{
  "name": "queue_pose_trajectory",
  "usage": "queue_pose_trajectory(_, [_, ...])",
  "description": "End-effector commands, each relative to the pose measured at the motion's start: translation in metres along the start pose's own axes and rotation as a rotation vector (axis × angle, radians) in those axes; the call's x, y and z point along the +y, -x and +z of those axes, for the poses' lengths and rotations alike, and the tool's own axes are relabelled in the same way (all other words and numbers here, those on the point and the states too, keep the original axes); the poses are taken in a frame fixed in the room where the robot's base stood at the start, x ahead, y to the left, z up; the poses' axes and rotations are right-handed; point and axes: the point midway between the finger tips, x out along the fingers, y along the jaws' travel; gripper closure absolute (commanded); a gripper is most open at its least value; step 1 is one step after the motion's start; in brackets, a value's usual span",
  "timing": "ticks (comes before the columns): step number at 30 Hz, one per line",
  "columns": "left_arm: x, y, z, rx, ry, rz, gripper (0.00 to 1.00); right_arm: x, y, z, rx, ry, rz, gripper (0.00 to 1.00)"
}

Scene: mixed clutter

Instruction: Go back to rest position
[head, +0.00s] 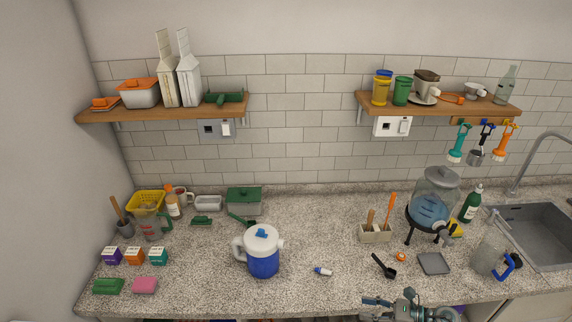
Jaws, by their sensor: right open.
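My right gripper (394,305) shows at the bottom edge, right of the middle, in front of the counter's front edge. It is open, and I see nothing between its fingers. The rest of that arm is mostly cut off by the frame. My left gripper is not in view. The speckled stone counter (330,235) runs across the view beyond the right gripper.
Nearest the right gripper are a black scoop (384,266), a grey square (434,263) and a small white-and-blue bottle (323,271). A blue-and-white jug (263,252) stands left of it. A clear pitcher (488,256) stands near the sink (540,232) at right.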

Motion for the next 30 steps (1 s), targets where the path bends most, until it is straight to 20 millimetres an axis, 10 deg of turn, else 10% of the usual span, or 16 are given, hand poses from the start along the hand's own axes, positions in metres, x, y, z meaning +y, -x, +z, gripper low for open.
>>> queue_pose_trajectory(11, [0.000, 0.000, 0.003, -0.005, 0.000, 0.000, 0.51, -0.006, -0.025, 0.047, -0.400, -0.382, -0.223, 0.56])
queue_pose_trajectory(17, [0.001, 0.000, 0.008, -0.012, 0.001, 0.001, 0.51, -0.020, -0.009, 0.054, -0.789, -0.889, -0.422, 0.56])
queue_pose_trajectory(23, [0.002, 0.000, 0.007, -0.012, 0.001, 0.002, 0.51, -0.009, 0.026, -0.013, -1.214, -1.629, -0.681, 0.56])
queue_pose_trajectory(30, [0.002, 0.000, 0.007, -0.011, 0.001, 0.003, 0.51, 0.075, 0.034, -0.117, -1.501, -2.374, -1.040, 0.56])
